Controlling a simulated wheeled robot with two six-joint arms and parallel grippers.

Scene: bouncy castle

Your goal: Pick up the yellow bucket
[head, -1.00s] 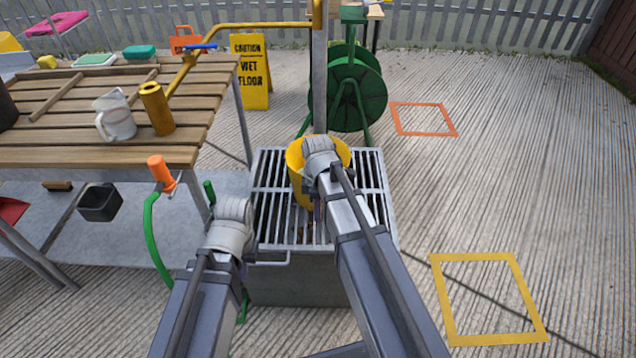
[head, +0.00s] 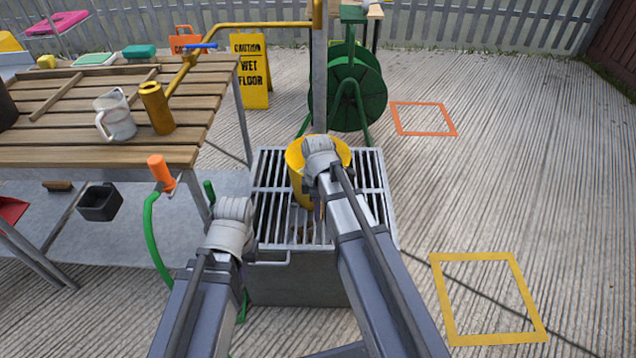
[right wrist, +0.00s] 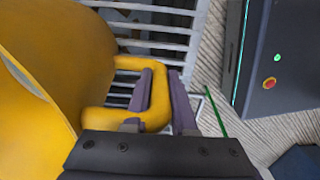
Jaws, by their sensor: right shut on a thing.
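The yellow bucket (head: 297,167) stands on the grey metal grate in the head view, partly covered by my right wrist. In the right wrist view its rounded yellow side (right wrist: 65,45) fills the left, and a thick yellow handle loop sticks out from it. My right gripper (right wrist: 160,92) has its two purple fingers shut on that handle, one on each side. In the head view the right fingers are mostly hidden below the wrist. My left wrist (head: 232,228) is at the grate's near left corner; its gripper fingers are hidden, so I cannot tell their state.
The grate (head: 372,190) tops a grey box. A wooden-slat table (head: 70,140) at left bears a clear jug (head: 115,118) and a brass-coloured cylinder (head: 156,108). A post and green hose reel (head: 350,95) stand behind. Open floor with a yellow square (head: 440,300) lies right.

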